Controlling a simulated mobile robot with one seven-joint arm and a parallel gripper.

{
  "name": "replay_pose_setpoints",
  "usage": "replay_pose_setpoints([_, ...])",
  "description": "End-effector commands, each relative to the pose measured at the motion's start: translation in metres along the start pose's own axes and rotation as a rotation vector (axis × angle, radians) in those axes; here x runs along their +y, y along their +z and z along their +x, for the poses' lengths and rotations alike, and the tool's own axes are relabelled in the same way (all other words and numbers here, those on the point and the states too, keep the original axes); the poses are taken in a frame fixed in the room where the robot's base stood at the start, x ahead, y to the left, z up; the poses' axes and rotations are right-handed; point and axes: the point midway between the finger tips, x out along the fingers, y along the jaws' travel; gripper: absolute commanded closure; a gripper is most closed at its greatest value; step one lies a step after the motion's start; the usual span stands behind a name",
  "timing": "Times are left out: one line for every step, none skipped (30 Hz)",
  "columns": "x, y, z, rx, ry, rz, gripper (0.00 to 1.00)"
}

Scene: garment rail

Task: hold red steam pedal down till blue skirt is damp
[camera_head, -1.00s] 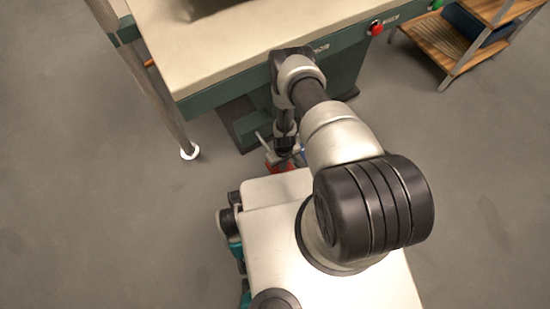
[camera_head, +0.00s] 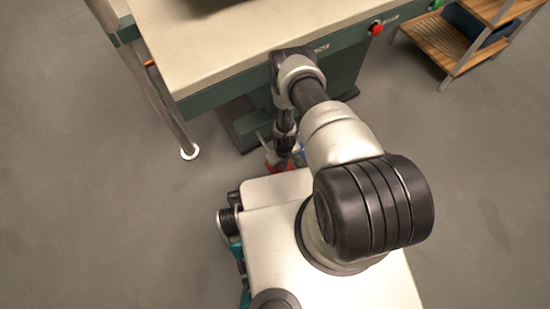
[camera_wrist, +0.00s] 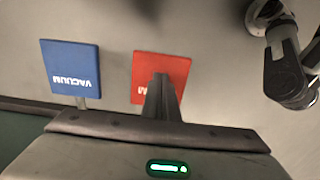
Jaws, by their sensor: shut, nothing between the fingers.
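The red pedal (camera_wrist: 181,68) lies on the floor in the wrist view, its upside-down lettering partly hidden by my gripper. My gripper (camera_wrist: 160,78) is shut and empty, its fingertips over the middle of the red pedal. I cannot tell whether they touch it or how far it is pressed. In the head view a little of the red pedal (camera_head: 271,166) shows below the table edge, beside my lower arm. I do not see a blue skirt; only a dark shape (camera_head: 218,3) shows on the table at the top edge.
A blue pedal (camera_wrist: 70,65) marked VACUUM sits left of the red one in the wrist view. The table (camera_head: 195,62) has a red button (camera_head: 376,29) on its front. A wooden shelf unit (camera_head: 452,48) stands at the right. Floor at left is clear.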

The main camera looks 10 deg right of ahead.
Motion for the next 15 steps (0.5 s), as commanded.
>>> replay_pose_setpoints([0.0,0.0,0.0,0.0,0.0,0.0,1.0])
replay_pose_setpoints([0.0,0.0,0.0,0.0,0.0,0.0,1.0])
replay_pose_setpoints([0.0,0.0,0.0,0.0,0.0,0.0,1.0])
replay_pose_setpoints([0.0,0.0,0.0,0.0,0.0,0.0,1.0])
replay_pose_setpoints([0.0,0.0,0.0,0.0,0.0,0.0,1.0])
replay_pose_setpoints([0.0,0.0,0.0,0.0,0.0,0.0,1.0])
replay_pose_setpoints([0.0,0.0,0.0,0.0,0.0,0.0,1.0])
replay_pose_setpoints([0.0,0.0,0.0,0.0,0.0,0.0,1.0])
replay_pose_setpoints([0.0,0.0,0.0001,0.0,0.0,0.0,1.0])
replay_pose_setpoints([0.0,0.0001,0.0002,0.0,0.0,0.0,1.0])
replay_pose_setpoints([0.0,0.0001,0.0005,0.0,0.0,0.0,1.0])
replay_pose_setpoints([0.0,0.0001,0.0012,0.0,0.0,0.0,1.0])
replay_pose_setpoints([-0.0001,0.0002,0.0018,0.0,0.0,0.0,1.0])
replay_pose_setpoints([-0.0001,0.0003,0.0026,0.0,0.0,0.0,1.0])
replay_pose_setpoints([-0.0002,0.0005,0.0038,-0.001,0.0,0.0,1.0])
